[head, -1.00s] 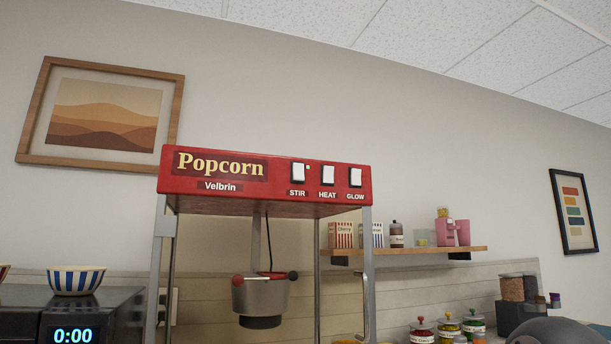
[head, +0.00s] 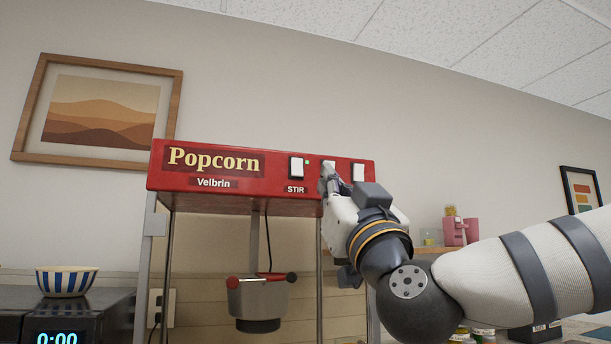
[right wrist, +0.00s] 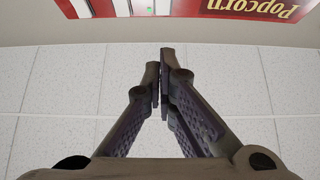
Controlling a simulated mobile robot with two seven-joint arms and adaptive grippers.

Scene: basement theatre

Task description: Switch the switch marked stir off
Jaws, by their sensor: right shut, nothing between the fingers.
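The red popcorn machine (head: 262,190) has a panel of three white rocker switches. The switch marked STIR (head: 296,168) is the leftmost, with a small lit green light (head: 307,162) beside it. My right gripper (head: 326,172) is shut and empty, in front of the panel just right of the STIR switch. It overlaps the middle switch (head: 329,164) and hides its label; contact cannot be told. The right wrist view shows the closed fingertips (right wrist: 163,52) with the upside-down red panel (right wrist: 225,8) at the top. My left gripper is not in view.
The kettle (head: 258,298) hangs inside the machine's frame. A striped bowl (head: 67,281) stands on a black appliance (head: 90,318) at left. My right arm covers much of the shelf and jars at right. The space before the panel's left part is clear.

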